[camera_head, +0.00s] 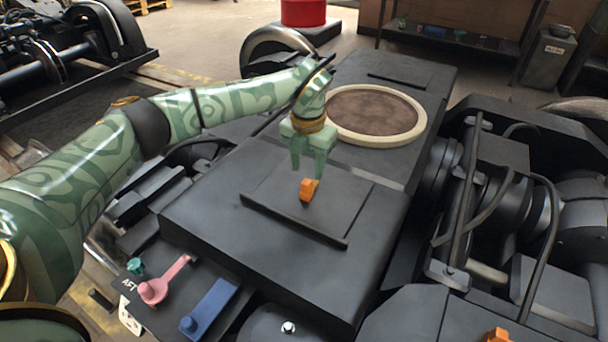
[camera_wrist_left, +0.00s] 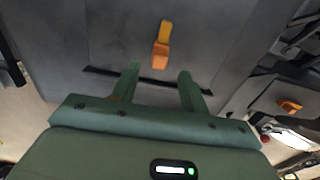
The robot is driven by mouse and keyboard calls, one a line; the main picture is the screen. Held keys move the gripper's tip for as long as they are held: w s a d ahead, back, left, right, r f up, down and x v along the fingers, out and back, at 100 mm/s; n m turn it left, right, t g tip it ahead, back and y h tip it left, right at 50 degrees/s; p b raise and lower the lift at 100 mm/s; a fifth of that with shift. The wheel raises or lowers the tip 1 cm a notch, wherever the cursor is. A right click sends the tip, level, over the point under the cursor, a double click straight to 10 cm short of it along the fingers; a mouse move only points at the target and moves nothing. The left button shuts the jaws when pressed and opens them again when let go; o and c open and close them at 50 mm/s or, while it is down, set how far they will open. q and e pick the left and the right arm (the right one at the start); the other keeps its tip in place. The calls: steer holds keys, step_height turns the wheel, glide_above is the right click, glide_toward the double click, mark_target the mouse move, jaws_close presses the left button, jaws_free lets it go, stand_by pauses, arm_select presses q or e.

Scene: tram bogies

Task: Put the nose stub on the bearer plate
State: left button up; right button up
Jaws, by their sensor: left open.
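A small orange block, which I take to be the nose stub (camera_head: 307,190), stands on the bearer plate (camera_head: 280,200), the thin raised dark plate with a lip along its near edge. In the left wrist view the orange block (camera_wrist_left: 161,48) shows a darker orange end and a yellower end, just beyond my fingertips. My left gripper (camera_head: 308,171) points down over the plate, right above the block. Its fingers (camera_wrist_left: 158,72) are apart with nothing between them. I cannot tell the exact gap to the block. My right gripper is not in view.
A pink lever-shaped piece (camera_head: 165,280), a blue bar (camera_head: 209,307) and a small teal knob (camera_head: 135,266) lie at the near left by the AFT label. A round cream-rimmed disc (camera_head: 375,113) sits behind the plate. Another orange piece (camera_head: 497,335) shows at the lower right.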

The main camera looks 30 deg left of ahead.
mark_target(307, 181)
arm_select(q)
step_height(307, 181, up, 6)
steer(key=p, duration=0.2)
steer(key=shift+r, duration=0.15)
stand_by(1.5)
